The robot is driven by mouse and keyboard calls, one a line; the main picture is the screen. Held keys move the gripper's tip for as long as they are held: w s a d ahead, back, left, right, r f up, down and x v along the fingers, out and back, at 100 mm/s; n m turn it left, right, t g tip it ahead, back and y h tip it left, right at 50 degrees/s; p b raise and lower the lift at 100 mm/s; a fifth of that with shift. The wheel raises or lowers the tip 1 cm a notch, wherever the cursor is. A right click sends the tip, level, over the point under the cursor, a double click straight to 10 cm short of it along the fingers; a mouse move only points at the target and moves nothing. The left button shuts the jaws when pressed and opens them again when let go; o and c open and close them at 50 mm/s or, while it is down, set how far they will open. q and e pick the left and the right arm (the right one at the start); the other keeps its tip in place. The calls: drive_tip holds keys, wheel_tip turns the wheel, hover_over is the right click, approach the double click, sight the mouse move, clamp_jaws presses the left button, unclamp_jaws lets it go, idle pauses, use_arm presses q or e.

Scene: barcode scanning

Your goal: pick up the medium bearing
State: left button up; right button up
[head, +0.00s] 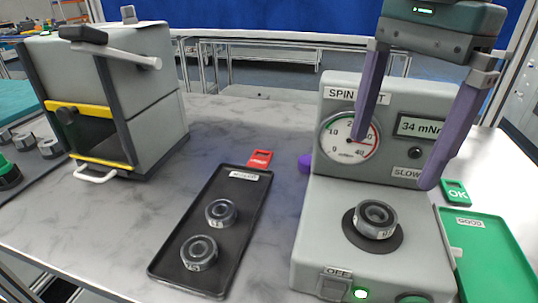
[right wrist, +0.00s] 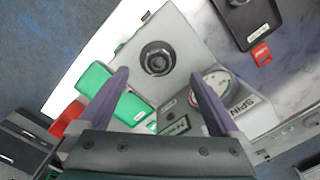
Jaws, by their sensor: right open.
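A dark ring bearing (head: 375,219) sits on the round black pad of the grey spin tester (head: 322,262). It also shows in the right wrist view (right wrist: 158,58), beyond my fingertips. Two more labelled bearings lie in the black tray (head: 232,255): one nearer the middle (head: 221,213) and one at the near end (head: 199,253). Their labels are too small to read surely, so I cannot tell which is the medium one. My right gripper (head: 393,162) is open and empty, above and behind the tester's bearing, with purple fingers apart in front of the dial panel. My left gripper is out of view.
A grey box press (head: 155,85) with a lever stands at the back left. A green tray (head: 495,265) labelled GOOD lies right of the tester. A red tag (head: 260,159) lies by the black tray. Several metal parts sit at the left edge. Bare marble surrounds the black tray.

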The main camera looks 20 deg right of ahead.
hover_over(377, 216)
drive_tip(key=shift+h, duration=0.4)
drive_tip(key=f, duration=0.4)
drive_tip(key=shift+s+f+p, duration=0.1)
drive_tip(key=shift+s+p, duration=0.15)
drive_tip(key=shift+p, duration=0.1)
drive_tip(key=f, duration=0.3)
drive_tip(key=f+p, duration=0.1)
drive_tip(key=f, duration=0.2)
drive_tip(key=shift+w, duration=0.2)
drive_tip(key=shift+c, duration=0.3)
drive_tip(key=shift+r, duration=0.1)
drive_tip(key=c, duration=0.6)
clamp_jaws()
